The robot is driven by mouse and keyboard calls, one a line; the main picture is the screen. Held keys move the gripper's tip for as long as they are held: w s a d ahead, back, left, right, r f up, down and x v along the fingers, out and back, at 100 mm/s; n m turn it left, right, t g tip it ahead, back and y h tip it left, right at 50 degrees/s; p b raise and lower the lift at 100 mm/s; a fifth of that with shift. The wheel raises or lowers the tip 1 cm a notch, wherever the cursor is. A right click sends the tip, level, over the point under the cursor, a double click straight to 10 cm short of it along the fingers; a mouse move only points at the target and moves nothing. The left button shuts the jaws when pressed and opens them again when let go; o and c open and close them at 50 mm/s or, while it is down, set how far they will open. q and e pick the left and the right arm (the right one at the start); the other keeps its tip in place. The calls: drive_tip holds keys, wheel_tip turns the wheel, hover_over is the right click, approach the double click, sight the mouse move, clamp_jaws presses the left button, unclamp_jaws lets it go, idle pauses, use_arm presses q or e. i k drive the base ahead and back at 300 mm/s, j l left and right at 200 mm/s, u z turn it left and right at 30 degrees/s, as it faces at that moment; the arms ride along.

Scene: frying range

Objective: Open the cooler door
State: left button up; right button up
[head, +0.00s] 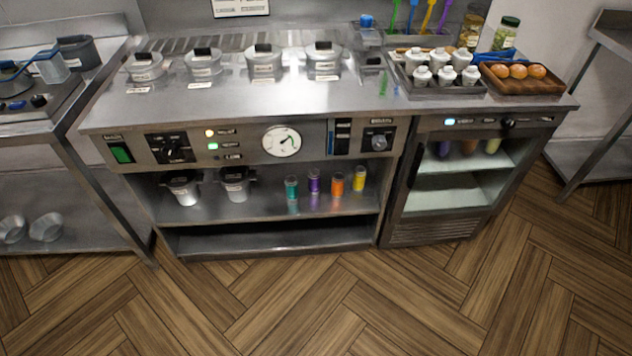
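The cooler (475,123) is the right-hand part of the steel range, under the counter. Its door (446,190) has a glass pane in a dark frame and appears shut. A dark vertical handle (416,167) runs along the door's left side. Purple, orange and yellow-green items show behind the glass on the upper shelf. A vent grille (434,230) is below the door. Neither of my grippers is in view.
The wood floor (330,305) in front of the range is clear. Open shelves (265,207) with cups and bottles are left of the cooler. A tray (440,92) of small white pots and a wooden tray (556,86) with round brown items stand above it. A steel table (606,140) is at right.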

sight(542, 136)
drive_tip(key=z, duration=1.25)
